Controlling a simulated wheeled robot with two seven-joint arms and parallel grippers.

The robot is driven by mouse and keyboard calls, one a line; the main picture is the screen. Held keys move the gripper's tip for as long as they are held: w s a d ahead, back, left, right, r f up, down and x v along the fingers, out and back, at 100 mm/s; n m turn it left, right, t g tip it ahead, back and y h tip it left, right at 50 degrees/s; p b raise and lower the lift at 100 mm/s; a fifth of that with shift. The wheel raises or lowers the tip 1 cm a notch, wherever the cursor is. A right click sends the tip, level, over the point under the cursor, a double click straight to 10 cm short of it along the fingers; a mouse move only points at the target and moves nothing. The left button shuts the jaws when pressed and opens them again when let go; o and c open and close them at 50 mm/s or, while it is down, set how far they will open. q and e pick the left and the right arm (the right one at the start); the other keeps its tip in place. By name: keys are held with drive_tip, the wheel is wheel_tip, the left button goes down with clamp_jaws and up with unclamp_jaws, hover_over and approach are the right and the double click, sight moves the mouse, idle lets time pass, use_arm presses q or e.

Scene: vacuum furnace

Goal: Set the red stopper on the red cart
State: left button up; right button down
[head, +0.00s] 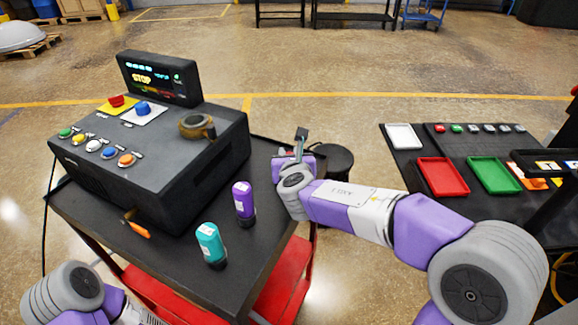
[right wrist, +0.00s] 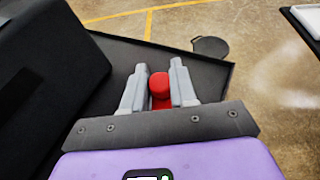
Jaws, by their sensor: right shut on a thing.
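My right gripper (head: 301,140) is above or beside the right edge of the red cart (head: 180,276), which has a black top and red lower frame. In the right wrist view my right gripper (right wrist: 158,80) is shut on the red stopper (right wrist: 159,86), which has a rounded red top. Behind it lies the black cart top (right wrist: 118,53), near a corner. I cannot tell whether the stopper touches the top. In the head view the arm and gripper mostly hide the stopper. My left arm shows at the bottom left, but its gripper is out of frame.
A dark control box (head: 150,165) fills the cart's back left. A purple bottle (head: 243,203), a teal bottle (head: 210,245) and an orange-handled tool (head: 137,229) are on the cart. A round black stool or bin (head: 335,163) stands beyond. A dark table (head: 400,160) with trays is right.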

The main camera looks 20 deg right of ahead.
drive_tip(key=shift+f, duration=0.85)
use_arm(q)
drive_tip(key=shift+f, duration=0.5)
use_arm(e)
drive_tip(key=c, duration=0.9)
unclamp_jaws()
